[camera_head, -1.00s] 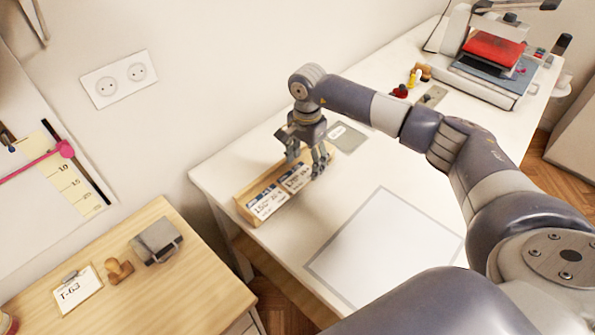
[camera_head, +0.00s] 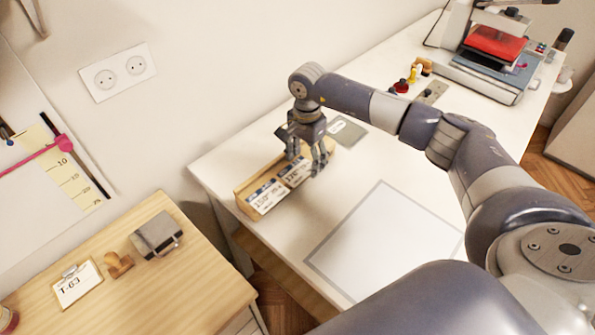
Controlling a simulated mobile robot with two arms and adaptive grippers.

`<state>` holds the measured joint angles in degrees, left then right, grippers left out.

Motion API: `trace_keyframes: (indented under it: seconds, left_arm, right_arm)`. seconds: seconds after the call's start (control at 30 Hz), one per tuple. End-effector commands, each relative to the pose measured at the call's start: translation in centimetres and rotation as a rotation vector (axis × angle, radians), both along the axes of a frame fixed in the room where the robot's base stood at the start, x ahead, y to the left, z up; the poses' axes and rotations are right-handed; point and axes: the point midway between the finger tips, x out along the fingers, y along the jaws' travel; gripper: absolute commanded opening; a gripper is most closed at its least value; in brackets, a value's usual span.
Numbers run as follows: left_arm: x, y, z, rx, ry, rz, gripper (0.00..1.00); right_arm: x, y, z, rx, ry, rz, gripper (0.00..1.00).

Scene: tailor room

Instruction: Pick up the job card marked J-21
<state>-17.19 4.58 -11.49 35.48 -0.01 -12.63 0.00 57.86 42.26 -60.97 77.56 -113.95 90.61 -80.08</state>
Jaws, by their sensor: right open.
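A low wooden holder (camera_head: 242,202) stands near the left end of the white table. Two white printed cards with dark top bands lean in it, a left card (camera_head: 266,197) and a right card (camera_head: 294,174). Their print is too small to read surely, so I cannot tell which is J-21. My right gripper (camera_head: 309,166) is open, pointing down over the right end of the holder, close to the right card. Its fingers hide that end, and I cannot tell whether they touch the card. My left gripper is out of view.
A grey plate (camera_head: 347,133) lies behind the gripper, and a white grey-edged sheet (camera_head: 385,243) lies in front. A heat press (camera_head: 490,65) stands at the far right. The wooden desk (camera_head: 190,285) at left carries a clipboard marked T-63 (camera_head: 76,285), a stamp and a grey box.

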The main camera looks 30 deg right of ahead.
Motion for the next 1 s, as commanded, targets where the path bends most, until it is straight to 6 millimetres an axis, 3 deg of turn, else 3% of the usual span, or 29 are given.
trace_keyframes:
  seconds: [0.3,0.47,1.0]
  left_arm:
    - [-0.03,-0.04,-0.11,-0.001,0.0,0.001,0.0]
    - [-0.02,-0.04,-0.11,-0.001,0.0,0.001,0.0]
    - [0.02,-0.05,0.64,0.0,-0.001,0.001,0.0]
  right_arm:
    - [-0.01,-0.01,-0.05,0.0,0.0,0.0,0.63]
    - [-0.03,-0.01,-0.08,0.0,0.001,0.0,0.44]
    - [-0.18,0.0,0.29,-0.001,0.006,0.0,0.43]
